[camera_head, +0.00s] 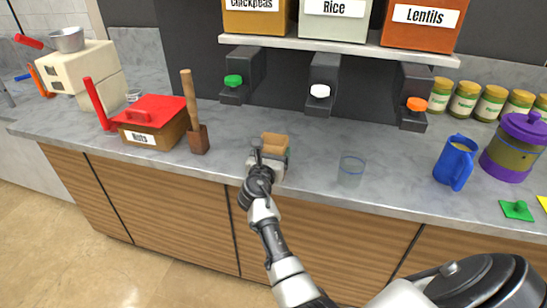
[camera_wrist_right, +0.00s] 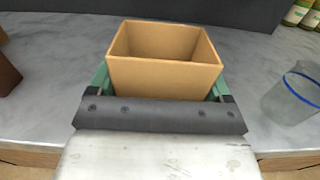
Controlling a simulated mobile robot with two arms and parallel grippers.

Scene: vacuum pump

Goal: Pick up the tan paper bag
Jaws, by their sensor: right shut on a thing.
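The tan paper bag (camera_head: 275,140) is at the counter's front, an open-topped, square container with an empty inside. It also shows in the right wrist view (camera_wrist_right: 165,77), upright between the green fingers. My right gripper (camera_head: 270,153) is shut on the bag, with a finger along each side. Whether the bag's bottom touches the counter is hidden behind the gripper. My left gripper is not in view.
A clear glass (camera_head: 351,170) stands right of the bag on the grey counter (camera_head: 310,190). A wooden scoop (camera_head: 198,138) and red-lidded nuts box (camera_head: 152,122) stand left. A blue mug (camera_head: 455,162) is farther right. Dispensers (camera_head: 322,85) hang behind.

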